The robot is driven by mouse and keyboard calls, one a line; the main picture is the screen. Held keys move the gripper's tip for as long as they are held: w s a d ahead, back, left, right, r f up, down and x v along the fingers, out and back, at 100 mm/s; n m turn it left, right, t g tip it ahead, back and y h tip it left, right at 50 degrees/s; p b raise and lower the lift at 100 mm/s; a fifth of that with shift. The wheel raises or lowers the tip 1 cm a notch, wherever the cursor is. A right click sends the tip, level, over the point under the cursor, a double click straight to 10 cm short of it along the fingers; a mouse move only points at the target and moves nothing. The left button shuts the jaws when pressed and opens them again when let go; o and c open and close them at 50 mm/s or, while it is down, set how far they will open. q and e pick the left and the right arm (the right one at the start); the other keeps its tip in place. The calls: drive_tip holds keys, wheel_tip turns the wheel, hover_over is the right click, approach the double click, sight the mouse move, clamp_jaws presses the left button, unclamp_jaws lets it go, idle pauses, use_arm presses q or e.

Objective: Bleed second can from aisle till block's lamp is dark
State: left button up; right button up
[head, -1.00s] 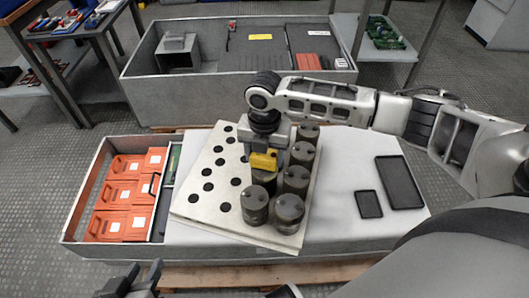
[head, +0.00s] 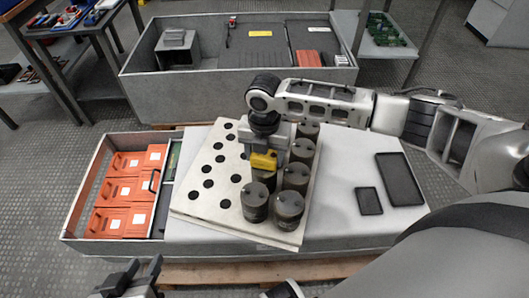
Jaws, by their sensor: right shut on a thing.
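Several dark grey cans stand in two columns on the right part of a pale plate (head: 190,208) with black round holes. The front row has a left can (head: 255,204) and a right can (head: 289,208). Behind them are a partly hidden can (head: 265,180) and another can (head: 296,178). My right gripper (head: 264,150) points down, shut on a yellow block (head: 263,161). The block is at the top of the partly hidden can; I cannot tell whether they touch. No lamp can be made out on the block. My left gripper (head: 138,274) is open and empty at the lower left.
The plate lies on a white-topped bench (head: 340,225). Orange boxes (head: 125,190) fill a grey tray to the left. Two dark flat trays (head: 399,180) lie to the right. A large grey bin (head: 140,90) stands behind. The bench between plate and trays is clear.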

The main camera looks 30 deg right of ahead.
idle(0.6)
drive_tip(key=o, duration=1.2)
drive_tip(key=shift+o, duration=0.2)
